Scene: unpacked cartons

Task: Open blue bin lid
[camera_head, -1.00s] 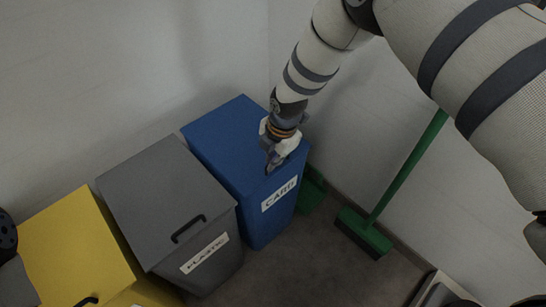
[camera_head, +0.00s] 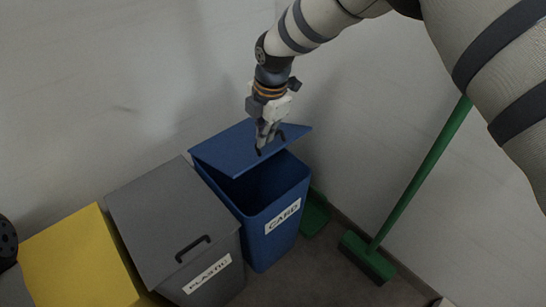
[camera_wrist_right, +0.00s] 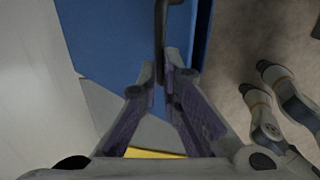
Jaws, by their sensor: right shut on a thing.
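The blue bin (camera_head: 262,228) labelled CARD stands at the right end of the row of bins. Its blue lid (camera_head: 235,150) is tilted up, with the front edge raised and the dark inside of the bin showing below it. My right gripper (camera_head: 264,142) is shut on the dark handle of the lid. In the right wrist view the fingers (camera_wrist_right: 162,75) close around the dark handle (camera_wrist_right: 160,40), with the blue lid (camera_wrist_right: 110,35) behind it. My left gripper is not in view.
The grey PLASTIC bin (camera_head: 170,215) stands left of the blue bin, its lid closed. A yellow bin (camera_head: 75,260) stands further left. A green broom (camera_head: 415,190) leans at the right, with a green dustpan (camera_head: 315,212) beside the blue bin. Walls stand close behind.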

